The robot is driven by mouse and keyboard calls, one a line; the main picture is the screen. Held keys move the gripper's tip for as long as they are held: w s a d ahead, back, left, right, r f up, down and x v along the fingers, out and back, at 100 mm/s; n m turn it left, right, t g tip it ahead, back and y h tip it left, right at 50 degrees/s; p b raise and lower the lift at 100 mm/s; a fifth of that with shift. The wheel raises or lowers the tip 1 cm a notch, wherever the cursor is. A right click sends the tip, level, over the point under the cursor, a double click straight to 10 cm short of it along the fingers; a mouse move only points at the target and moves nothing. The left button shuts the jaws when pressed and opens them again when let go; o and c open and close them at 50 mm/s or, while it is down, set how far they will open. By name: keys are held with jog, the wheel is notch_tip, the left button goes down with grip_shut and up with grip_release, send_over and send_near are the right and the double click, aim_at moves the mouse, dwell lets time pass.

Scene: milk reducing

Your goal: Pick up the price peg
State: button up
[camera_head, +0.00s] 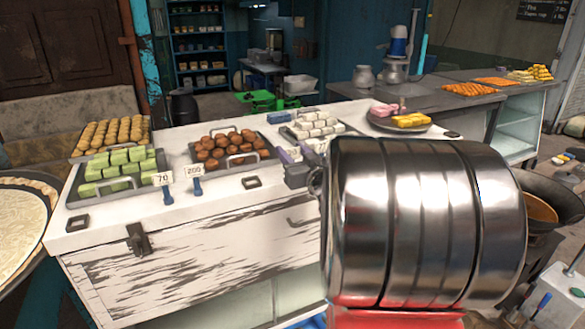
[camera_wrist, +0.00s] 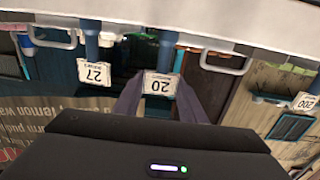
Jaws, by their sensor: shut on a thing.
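My gripper (camera_head: 289,154) is at the counter's right part in the head view, partly hidden by a shiny steel drum. In the wrist view, its two dark purple fingers (camera_wrist: 158,104) are around a price peg with a white card (camera_wrist: 159,84) that seems to read 20. Its blue stem (camera_wrist: 166,52) shows above the card. In the head view this peg cannot be made out. Two other price pegs stand on the counter in the head view: one marked 70 (camera_head: 165,188) and one marked 200 (camera_head: 196,179).
The steel drum (camera_head: 425,220) fills the front right. The white counter (camera_head: 180,225) bears trays of green sweets (camera_head: 115,172), brown balls (camera_head: 230,147) and white blocks (camera_head: 312,125). In the wrist view, another card marked 27 (camera_wrist: 95,73) is beside the gripped peg.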

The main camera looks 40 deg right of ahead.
jog(key=shift+c, duration=0.5)
notch_tip(320, 180, up, 10)
jog(key=shift+r, duration=0.1)
dwell(0.7)
